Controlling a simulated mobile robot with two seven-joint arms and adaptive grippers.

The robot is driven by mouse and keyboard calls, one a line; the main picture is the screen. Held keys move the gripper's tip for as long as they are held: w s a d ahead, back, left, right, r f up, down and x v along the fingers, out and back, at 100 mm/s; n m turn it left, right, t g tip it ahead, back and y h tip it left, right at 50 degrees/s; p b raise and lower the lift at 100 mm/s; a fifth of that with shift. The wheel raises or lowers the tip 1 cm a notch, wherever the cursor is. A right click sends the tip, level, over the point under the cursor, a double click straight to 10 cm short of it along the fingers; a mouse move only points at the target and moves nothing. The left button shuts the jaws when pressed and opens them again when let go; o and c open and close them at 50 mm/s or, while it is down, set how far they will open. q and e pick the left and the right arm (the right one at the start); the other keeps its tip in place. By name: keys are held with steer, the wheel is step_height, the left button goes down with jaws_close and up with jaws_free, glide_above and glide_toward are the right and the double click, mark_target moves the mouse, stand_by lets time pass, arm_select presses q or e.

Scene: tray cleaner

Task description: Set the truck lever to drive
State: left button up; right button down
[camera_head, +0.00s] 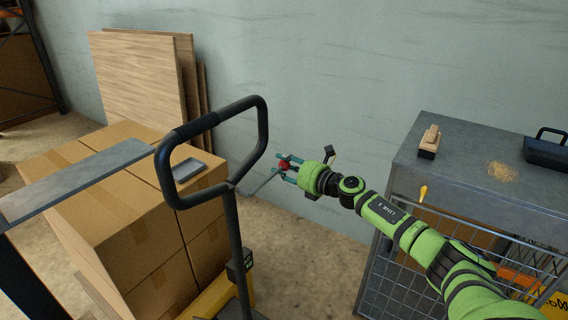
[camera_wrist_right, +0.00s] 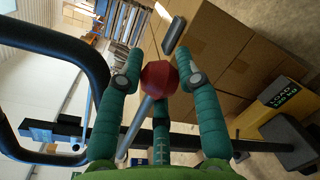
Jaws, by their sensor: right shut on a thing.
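The truck (camera_head: 229,225) stands in the middle of the head view, with a black looped handle on an upright post. Its lever is a thin grey rod with a red knob (camera_head: 283,165). The lever's red knob also shows large in the right wrist view (camera_wrist_right: 160,77), with the rod running down to the left. My right gripper (camera_head: 285,164) is at the knob, right of the handle loop, with its teal fingers on either side and shut on it. The right gripper also shows in the wrist view (camera_wrist_right: 161,75). My left gripper is not in view.
Stacked cardboard boxes (camera_head: 120,215) stand left of the truck. Wooden boards (camera_head: 140,75) lean on the wall behind. Open floor lies between truck and cabinet.

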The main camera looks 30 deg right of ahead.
steer(key=shift+w+d+r, duration=0.1)
steer(key=shift+d+r, duration=0.1)
steer(key=shift+r, duration=0.2)
steer(key=c, duration=0.9)
jaws_free()
steer(key=shift+o, duration=0.2)
steer(key=shift+f, duration=0.25)
steer(key=shift+s+f, duration=0.15)
steer(key=shift+s, duration=0.45)
steer(key=v, duration=1.1)
steer(key=shift+w+d, duration=0.1)
